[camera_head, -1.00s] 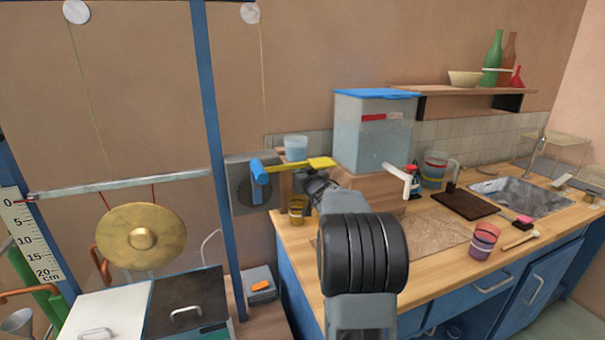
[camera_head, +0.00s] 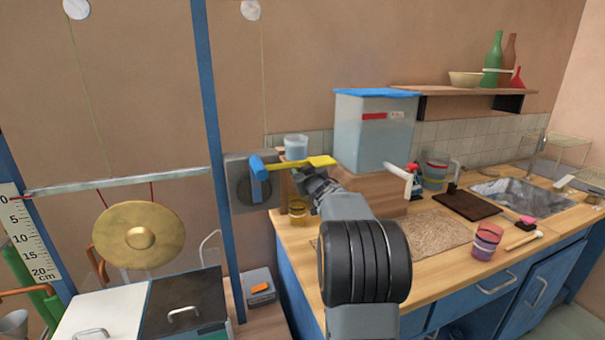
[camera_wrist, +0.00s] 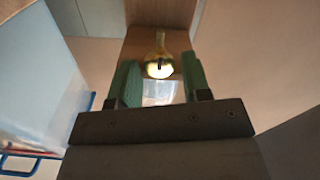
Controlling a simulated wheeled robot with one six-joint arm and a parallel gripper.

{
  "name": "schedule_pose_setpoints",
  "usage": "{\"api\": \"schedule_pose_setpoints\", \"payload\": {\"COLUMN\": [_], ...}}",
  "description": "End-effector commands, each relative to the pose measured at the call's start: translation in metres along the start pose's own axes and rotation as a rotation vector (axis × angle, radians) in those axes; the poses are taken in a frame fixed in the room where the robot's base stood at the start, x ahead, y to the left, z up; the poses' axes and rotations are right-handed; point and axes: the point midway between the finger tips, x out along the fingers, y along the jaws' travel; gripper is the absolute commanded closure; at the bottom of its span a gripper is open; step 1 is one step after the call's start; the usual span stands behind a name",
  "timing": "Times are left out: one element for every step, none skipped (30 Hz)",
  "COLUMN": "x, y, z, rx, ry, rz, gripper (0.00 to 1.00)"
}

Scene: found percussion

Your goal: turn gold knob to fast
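In the wrist view a shiny gold knob (camera_wrist: 158,62) with a bright round face and a dark slot shows against a brown wooden panel. It lies beyond and between the two green fingers of my gripper (camera_wrist: 161,82), which are apart with a clear gap. I see no contact with the knob. In the head view my gripper (camera_head: 312,182) is near the wooden block, just below a yellow paddle-shaped bar (camera_head: 308,163). I cannot pick out the knob there, and no fast marking is readable.
A blue-lidded tank (camera_head: 374,135) stands on a wooden block right of my gripper. A blue-handled grey box (camera_head: 238,170) is at its left, an amber cup (camera_head: 297,215) below. The counter (camera_head: 425,280) holds a sink, board and cups. A gong (camera_head: 138,235) hangs left.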

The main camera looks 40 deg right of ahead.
Motion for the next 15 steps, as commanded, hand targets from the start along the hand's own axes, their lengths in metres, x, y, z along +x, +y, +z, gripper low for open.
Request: {"api": "schedule_pose_setpoints", "payload": {"x": [0.0,0.0,0.0,0.0,0.0,0.0,0.0,0.0,0.0,-0.001,-0.001,-0.003,-0.006,-0.009,-0.014], "y": [0.0,0.0,0.0,0.0,0.0,0.0,0.0,0.0,0.0,0.0,0.0,0.0,0.001,0.001,0.001], "z": [0.0,0.0,0.0,0.0,0.0,0.0,0.0,0.0,0.0,0.0,0.0,0.0,0.0,-0.001,0.0], "rx": [0.0,0.001,0.001,0.001,0.001,0.001,0.001,0.001,0.001,0.001,0.001,0.001,0.001,0.001,0.001], "ry": [0.0,0.0,0.0,0.0,0.0,0.0,0.0,0.0,0.0,0.0,0.0,0.0,0.001,0.001,0.0], "rz": [0.0,0.0,0.0,0.0,0.0,0.0,0.0,0.0,0.0,0.0,0.001,0.001,0.001,0.002,0.002], "gripper": [0.51,0.48,0.45,0.45,0.45,0.45,0.45,0.45,0.45,0.45,0.45,0.45,0.45,0.45,0.45]}}
